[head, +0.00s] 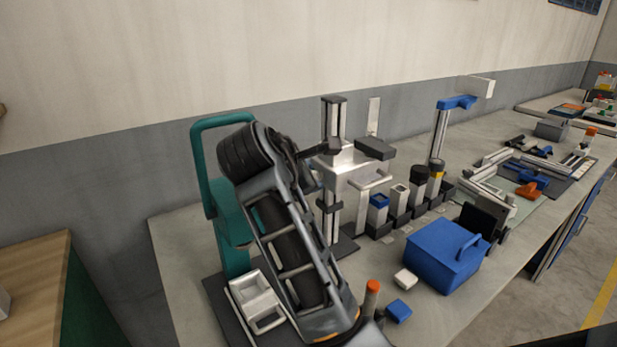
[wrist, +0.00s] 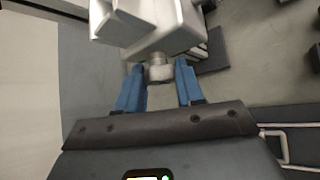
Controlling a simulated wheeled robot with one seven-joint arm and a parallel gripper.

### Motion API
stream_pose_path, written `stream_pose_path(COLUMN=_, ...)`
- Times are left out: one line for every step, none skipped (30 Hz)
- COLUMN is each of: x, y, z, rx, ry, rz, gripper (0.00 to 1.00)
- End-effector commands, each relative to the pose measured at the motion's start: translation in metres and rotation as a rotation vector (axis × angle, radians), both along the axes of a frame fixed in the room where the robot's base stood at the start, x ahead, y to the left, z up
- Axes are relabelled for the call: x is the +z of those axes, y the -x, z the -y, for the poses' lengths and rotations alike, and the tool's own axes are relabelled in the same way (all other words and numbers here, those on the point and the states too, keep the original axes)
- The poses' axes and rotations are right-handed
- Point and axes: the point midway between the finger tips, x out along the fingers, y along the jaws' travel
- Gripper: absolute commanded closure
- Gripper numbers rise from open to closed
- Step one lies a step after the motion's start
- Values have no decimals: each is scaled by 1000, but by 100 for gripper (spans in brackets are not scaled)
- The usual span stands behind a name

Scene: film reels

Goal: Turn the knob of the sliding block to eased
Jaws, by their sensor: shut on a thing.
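In the wrist view, my gripper (wrist: 160,76) has its two blue fingers on either side of a small grey round knob (wrist: 160,73) and is shut on it. The knob sticks out from a pale block (wrist: 165,38) at the top of the picture, which I take for the sliding block. I cannot read any marking or the knob's setting. In the head view, my dark grey arm fills the middle foreground, and I cannot make out my fingers or the knob. A teal stand (head: 207,170) rises beside and behind the arm.
A metal column fixture (head: 333,120) stands right behind the arm. Several small holders stand right of it, near a blue box (head: 440,255) with a handle.

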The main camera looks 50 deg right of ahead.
Motion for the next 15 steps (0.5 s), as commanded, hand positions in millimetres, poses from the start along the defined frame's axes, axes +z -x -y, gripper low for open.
stream_pose_path(x=0, y=0, z=0, rx=-1, ry=-3, rz=-12, gripper=94)
stream_pose_path(x=0, y=0, z=0, rx=-1, ry=-4, rz=-17, gripper=94)
stream_pose_path(x=0, y=0, z=0, rx=-1, ry=-6, rz=-25, gripper=94)
stream_pose_path(x=0, y=0, z=0, rx=-1, ry=-8, rz=-29, gripper=94)
stream_pose_path(x=0, y=0, z=0, rx=-1, ry=-9, rz=-32, gripper=94)
stream_pose_path(x=0, y=0, z=0, rx=-2, ry=-10, rz=-35, gripper=94)
stream_pose_path(x=0, y=0, z=0, rx=-1, ry=-10, rz=-37, gripper=94)
stream_pose_path(x=0, y=0, z=0, rx=-2, ry=-10, rz=-38, gripper=94)
stream_pose_path(x=0, y=0, z=0, rx=-2, ry=-11, rz=-40, gripper=94)
stream_pose_path(x=0, y=0, z=0, rx=-2, ry=-11, rz=-40, gripper=94)
stream_pose_path(x=-1, y=0, z=0, rx=-2, ry=-10, rz=-40, gripper=94)
stream_pose_path(x=-1, y=0, z=0, rx=-2, ry=-11, rz=-40, gripper=94)
stream_pose_path(x=-1, y=0, z=0, rx=-2, ry=-11, rz=-40, gripper=94)
stream_pose_path(x=-1, y=0, z=1, rx=-2, ry=-11, rz=-40, gripper=94)
stream_pose_path(x=-1, y=0, z=1, rx=-2, ry=-11, rz=-40, gripper=94)
